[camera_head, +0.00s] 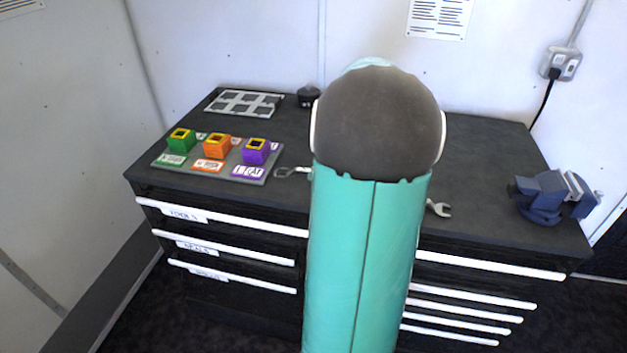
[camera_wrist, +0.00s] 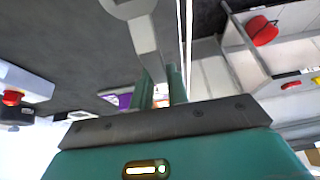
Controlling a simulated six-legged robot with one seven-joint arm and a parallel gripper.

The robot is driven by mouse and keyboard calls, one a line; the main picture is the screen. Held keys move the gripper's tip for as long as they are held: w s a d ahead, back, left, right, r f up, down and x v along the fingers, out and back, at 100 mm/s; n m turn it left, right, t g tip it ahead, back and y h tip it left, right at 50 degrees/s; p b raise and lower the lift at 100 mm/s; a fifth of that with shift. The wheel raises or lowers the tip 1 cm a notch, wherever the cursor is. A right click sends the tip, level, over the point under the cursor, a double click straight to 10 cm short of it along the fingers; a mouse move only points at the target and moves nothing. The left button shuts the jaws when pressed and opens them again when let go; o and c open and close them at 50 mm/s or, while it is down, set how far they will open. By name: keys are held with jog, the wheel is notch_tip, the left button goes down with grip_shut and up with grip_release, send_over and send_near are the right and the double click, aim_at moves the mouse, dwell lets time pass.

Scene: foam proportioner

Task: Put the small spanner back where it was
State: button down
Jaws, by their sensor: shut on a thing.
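My gripper (camera_wrist: 161,88) is shut on a grey metal spanner (camera_wrist: 145,45) in the wrist view. The spanner's shaft runs up from between the fingers to a wider end at the top edge of the picture. In the head view my teal arm hides the gripper. A spanner end (camera_head: 293,172) shows left of my arm and an open jaw end (camera_head: 438,208) shows right of it. I cannot tell whether these belong to one spanner or two, or which is the held one.
The dark workbench (camera_head: 480,160) carries a blue vise (camera_head: 550,195) at the right. At the left are a board with green, orange and purple blocks (camera_head: 217,146) and a grey tray (camera_head: 243,103) with square recesses. A small black object (camera_head: 309,97) stands near the wall.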

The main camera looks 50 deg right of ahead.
jog(key=f, duration=0.1)
jog(key=w+d+f, duration=0.2)
jog(key=shift+f, duration=0.15)
notch_tip(320, 180, down, 3)
jog(key=c, duration=1.4)
grip_release()
jog(key=shift+o, duration=0.2)
jog(key=v, duration=1.2)
jog(key=w+a+r+m+g, duration=0.1)
jog(key=w+a+r, duration=0.15)
jog(key=a, duration=0.45)
jog(key=w+a+r, duration=0.1)
jog(key=w+a, duration=0.2)
jog(key=a, duration=0.5)
jog(key=s+a+m+t+h, duration=0.1)
jog(key=s+a, duration=0.3)
jog(key=a, duration=1)
jog(key=s+a+m+h, duration=0.1)
jog(key=s+a, duration=0.3)
jog(key=a, duration=1)
jog(key=shift+a+m+t, duration=0.35)
jog(key=shift+m+t, duration=0.05)
jog(key=shift+m, duration=0.4)
